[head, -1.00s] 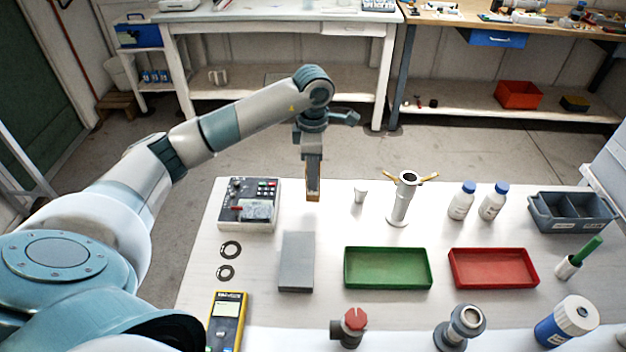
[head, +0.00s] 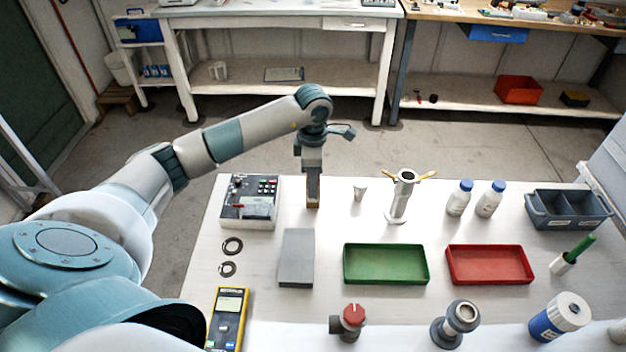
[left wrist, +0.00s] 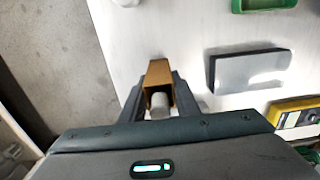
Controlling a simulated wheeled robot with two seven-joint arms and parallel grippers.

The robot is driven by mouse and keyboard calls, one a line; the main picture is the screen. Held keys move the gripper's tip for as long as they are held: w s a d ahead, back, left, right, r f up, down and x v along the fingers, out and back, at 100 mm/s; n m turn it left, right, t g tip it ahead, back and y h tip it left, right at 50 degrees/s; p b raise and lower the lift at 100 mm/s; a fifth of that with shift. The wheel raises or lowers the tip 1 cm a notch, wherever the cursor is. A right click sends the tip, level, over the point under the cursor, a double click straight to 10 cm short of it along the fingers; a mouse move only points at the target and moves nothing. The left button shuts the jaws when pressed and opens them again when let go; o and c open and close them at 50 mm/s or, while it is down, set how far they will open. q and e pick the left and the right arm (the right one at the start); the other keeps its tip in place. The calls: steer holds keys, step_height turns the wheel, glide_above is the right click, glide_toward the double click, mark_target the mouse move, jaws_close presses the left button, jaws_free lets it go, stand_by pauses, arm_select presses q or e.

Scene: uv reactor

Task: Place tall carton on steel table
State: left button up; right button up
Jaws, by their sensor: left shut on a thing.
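The tall carton (head: 313,197) is narrow and brown. My left gripper (head: 313,180) is shut on it and holds it upright at the back left of the work table (head: 480,325), which has a pale top. I cannot tell whether its lower end touches the tabletop. In the left wrist view, the brown carton (left wrist: 158,70) sits between the two fingers of my left gripper (left wrist: 160,95). My right gripper is not in view.
A control box (head: 249,203) stands just left of the carton, a white cup (head: 360,190) and a steel tube stand (head: 402,197) to its right. A grey block (head: 297,258) and a green tray (head: 386,278) lie nearer. Free tabletop lies between the carton and block.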

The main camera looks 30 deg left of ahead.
arm_select(q)
steer(key=shift+f, duration=0.1)
steer(key=shift+f, duration=0.1)
steer(key=o, duration=1)
steer(key=shift+r, duration=0.3)
steer(key=shift+r+b, duration=0.3)
steer(key=shift+b, duration=0.05)
step_height(320, 180, up, 10)
steer(key=b, duration=0.3)
steer(key=shift+b, duration=0.4)
steer(key=shift+r, duration=0.6)
